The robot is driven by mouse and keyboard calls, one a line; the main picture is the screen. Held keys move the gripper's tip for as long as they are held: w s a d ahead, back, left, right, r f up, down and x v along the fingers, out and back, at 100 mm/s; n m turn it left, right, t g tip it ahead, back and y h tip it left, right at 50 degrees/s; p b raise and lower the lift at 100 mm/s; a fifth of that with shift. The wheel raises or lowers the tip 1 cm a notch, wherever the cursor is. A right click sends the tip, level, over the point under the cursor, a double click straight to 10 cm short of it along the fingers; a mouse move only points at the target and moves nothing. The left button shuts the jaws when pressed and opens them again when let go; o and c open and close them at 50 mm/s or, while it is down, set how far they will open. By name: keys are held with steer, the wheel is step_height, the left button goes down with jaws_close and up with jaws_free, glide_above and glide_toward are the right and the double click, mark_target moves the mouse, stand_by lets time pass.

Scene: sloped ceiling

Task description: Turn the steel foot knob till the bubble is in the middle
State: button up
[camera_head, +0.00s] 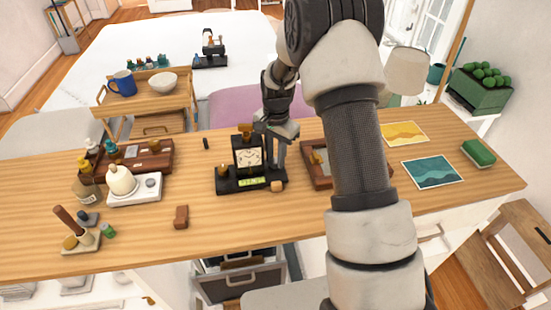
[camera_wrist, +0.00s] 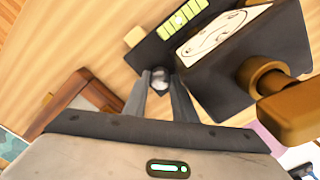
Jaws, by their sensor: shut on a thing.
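A black clock-like instrument (camera_head: 248,156) with a pale dial stands on the table on a black base. A yellow-green level vial (camera_head: 256,182) lies along the base's front; it also shows in the wrist view (camera_wrist: 183,19). A pale spot lies near the vial's middle there, but it is too small to place the bubble exactly. The steel foot knob (camera_wrist: 160,76) sits at the base's right end, between my fingertips. My gripper (camera_wrist: 163,88) is shut on it from above.
A tan block (camera_head: 277,186) touches the base's front right corner. A brown wooden tray (camera_head: 318,179) stands close on the right, partly behind my arm. A reddish-brown block (camera_head: 181,217) lies front left. Bottles and a white stand (camera_head: 148,194) are further left.

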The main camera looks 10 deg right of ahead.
mark_target(276, 160)
steer(key=o, duration=1)
steer(key=shift+o, duration=0.2)
steer(key=shift+r, duration=0.1)
steer(key=m+p, duration=0.2)
steer(key=m, duration=0.1)
steer(key=shift+r, duration=0.25)
step_height(276, 160, up, 17)
steer(key=s+r+n+t, duration=0.2)
steer(key=s+r+n, duration=0.2)
steer(key=s+r, duration=0.6)
steer(key=shift+d+r, duration=0.25)
steer(key=shift+r, duration=0.15)
